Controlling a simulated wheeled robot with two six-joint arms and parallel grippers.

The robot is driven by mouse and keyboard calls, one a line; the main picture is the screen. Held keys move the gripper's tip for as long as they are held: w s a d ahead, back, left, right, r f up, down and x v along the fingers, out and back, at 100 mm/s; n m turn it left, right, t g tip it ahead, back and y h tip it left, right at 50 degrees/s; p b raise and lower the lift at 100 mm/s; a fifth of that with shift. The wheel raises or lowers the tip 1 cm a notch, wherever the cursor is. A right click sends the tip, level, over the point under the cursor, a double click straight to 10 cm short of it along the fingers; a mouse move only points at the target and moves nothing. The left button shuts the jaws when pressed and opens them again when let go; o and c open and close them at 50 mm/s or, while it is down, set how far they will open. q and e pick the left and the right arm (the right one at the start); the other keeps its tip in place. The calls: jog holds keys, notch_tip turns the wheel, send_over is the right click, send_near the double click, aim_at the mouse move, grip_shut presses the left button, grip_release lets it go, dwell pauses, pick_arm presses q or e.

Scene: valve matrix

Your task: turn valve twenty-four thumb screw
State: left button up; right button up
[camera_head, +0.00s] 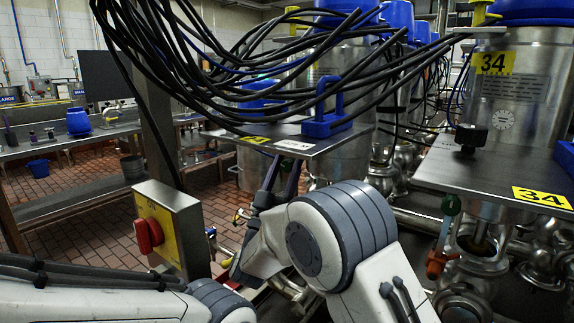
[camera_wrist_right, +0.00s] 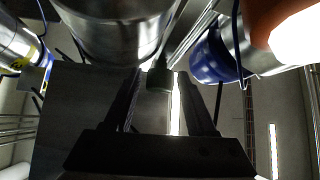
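The metal plate (camera_head: 330,144) in the middle of the head view carries a small yellow label (camera_head: 257,139), too small to read surely. My right gripper (camera_head: 281,172) is below this plate, pointing up. In the right wrist view, a dark knob (camera_wrist_right: 160,78), seemingly the thumb screw, shows between the tips of my open right gripper (camera_wrist_right: 160,82). Gaps show on both sides of the knob; whether a finger touches it I cannot tell. In the head view the knob is hidden. My left arm lies at the lower left; its gripper is out of frame.
A switch box with a red knob (camera_head: 150,236) stands at left. The plate labelled 34 (camera_head: 485,170), with its black thumb screw (camera_head: 470,136), and pipes (camera_head: 480,265) are at right.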

grip_shut()
jog(key=shift+f+m+b, duration=0.15)
jog(key=shift+m+b, duration=0.15)
jog(key=shift+b, duration=0.1)
jog(key=m+g+h+b, duration=0.2)
jog(key=m+h, duration=0.1)
jog(key=m+g+h+b, duration=0.1)
jog(key=m+h+b, duration=0.1)
jog(key=m+b, duration=0.1)
jog(key=shift+f+m+g+h, duration=0.2)
jog(key=shift+m+g+h, duration=0.2)
jog(key=m+g, duration=0.1)
jog(key=m+h+b, duration=0.1)
jog(key=shift+r+m+g+h, duration=0.3)
jog(key=shift+m+g, duration=0.1)
jog(key=shift+o, duration=1.9)
grip_release()
jog(key=shift+r, duration=0.1)
